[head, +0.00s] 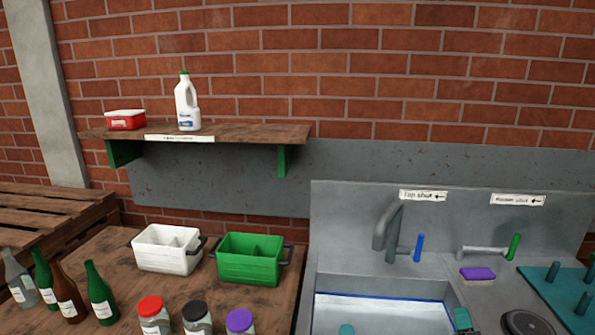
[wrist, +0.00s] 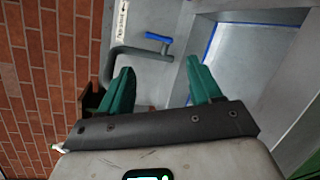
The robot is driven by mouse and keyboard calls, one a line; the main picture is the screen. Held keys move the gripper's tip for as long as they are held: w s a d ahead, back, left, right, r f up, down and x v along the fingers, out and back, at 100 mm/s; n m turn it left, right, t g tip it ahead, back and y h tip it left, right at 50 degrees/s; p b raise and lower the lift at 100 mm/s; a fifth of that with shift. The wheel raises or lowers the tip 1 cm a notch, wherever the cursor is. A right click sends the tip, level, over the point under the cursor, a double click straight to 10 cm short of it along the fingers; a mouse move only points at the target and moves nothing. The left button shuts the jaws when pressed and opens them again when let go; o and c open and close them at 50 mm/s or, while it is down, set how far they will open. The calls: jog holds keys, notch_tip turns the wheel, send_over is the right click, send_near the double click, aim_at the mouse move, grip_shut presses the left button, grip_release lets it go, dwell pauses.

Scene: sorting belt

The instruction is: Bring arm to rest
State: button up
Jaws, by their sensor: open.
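My gripper (wrist: 160,66) shows in the wrist view with its two teal fingers spread wide and nothing between them. Past the fingers are the grey tap with a blue handle (wrist: 158,38) and the sink basin (wrist: 245,60). In the head view, two teal tips that look like my fingertips (head: 404,324) show at the bottom edge, over the sink area. The rest of my arm is out of the head view.
The sink unit (head: 345,225) carries a tap (head: 385,228), a purple sponge (head: 478,273) and a green-handled lever (head: 513,246). Left are a white crate (head: 165,262), a green crate (head: 248,272), several bottles and lidded jars. A shelf (head: 240,131) holds a milk jug (head: 187,105) and red tub (head: 125,122).

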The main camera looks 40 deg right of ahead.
jog(key=a+f+m+y, duration=0.1)
jog(key=f, duration=0.1)
jog(key=w+a+f+m+g+y+b, duration=0.1)
jog(key=a+f+m, duration=0.1)
jog(key=f, duration=0.1)
jog(key=w+a+f+m+y, duration=0.1)
jog(key=a+f+m, duration=0.1)
jog(key=f, duration=0.1)
jog(key=shift+y+b, duration=0.3)
jog(key=shift+b, duration=0.05)
jog(key=a+f+m+g+y+b, duration=0.1)
jog(key=a+f+m+y, duration=0.1)
jog(key=a, duration=0.6)
jog(key=s+a+f+m+g+y+b, duration=0.1)
jog(key=a+f+g+y, duration=0.1)
jog(key=a+f+y, duration=0.3)
jog(key=s+a+f+m+g+y+b, duration=0.1)
jog(key=a+f+m+y, duration=0.1)
jog(key=a+f+y, duration=0.2)
jog(key=a+f, duration=0.3)
jog(key=a, duration=0.4)
jog(key=shift+s+a+f+m+g+b, duration=0.2)
jog(key=shift+a+m+g+b, duration=0.1)
jog(key=shift+b, duration=0.1)
jog(key=shift+c, duration=0.3)
